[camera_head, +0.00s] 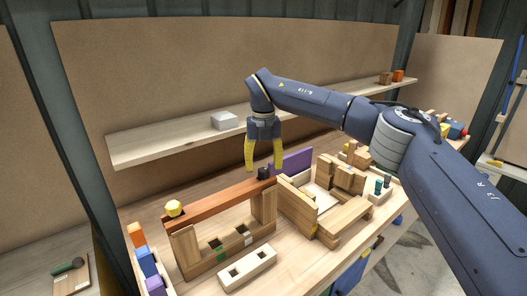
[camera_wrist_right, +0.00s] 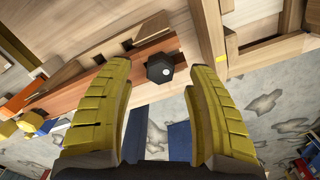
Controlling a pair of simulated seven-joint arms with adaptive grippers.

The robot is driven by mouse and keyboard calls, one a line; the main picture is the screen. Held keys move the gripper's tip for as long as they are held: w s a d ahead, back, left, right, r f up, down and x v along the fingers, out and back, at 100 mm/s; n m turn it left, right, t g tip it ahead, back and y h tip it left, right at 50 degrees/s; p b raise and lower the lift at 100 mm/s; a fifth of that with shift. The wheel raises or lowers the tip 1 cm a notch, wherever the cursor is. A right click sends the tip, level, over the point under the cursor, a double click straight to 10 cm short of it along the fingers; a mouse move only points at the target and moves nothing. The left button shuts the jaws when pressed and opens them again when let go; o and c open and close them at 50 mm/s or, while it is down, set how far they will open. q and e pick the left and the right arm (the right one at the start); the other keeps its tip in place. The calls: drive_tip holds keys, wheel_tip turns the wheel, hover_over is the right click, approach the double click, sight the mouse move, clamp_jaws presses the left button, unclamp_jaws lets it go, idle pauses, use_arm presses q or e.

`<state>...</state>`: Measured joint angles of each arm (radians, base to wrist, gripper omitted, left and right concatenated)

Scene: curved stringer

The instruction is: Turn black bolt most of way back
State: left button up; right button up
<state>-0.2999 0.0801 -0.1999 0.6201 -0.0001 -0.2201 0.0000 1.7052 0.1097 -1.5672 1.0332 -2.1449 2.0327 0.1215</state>
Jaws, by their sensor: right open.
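The black bolt (camera_head: 264,173) sits at the right end of the reddish-brown stringer (camera_head: 220,202), which lies across wooden uprights. In the right wrist view the bolt's hexagonal head (camera_wrist_right: 161,68) shows just beyond and between my fingertips. My right gripper (camera_head: 263,168), with yellow fingers, is open and points down over the bolt; in the right wrist view the fingers (camera_wrist_right: 158,75) stand apart on either side of it, with gaps to both. A yellow bolt (camera_head: 174,208) sits at the stringer's left end. My left gripper is not in view.
A wooden box-like frame (camera_head: 312,225) stands close on the right, with a purple panel (camera_head: 291,161) behind. A pale block with square holes (camera_head: 247,270) lies in front. Orange, blue and purple blocks (camera_head: 147,262) line the left.

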drive_tip(key=shift+f, duration=1.5)
drive_tip(key=shift+o, duration=0.2)
clamp_jaws()
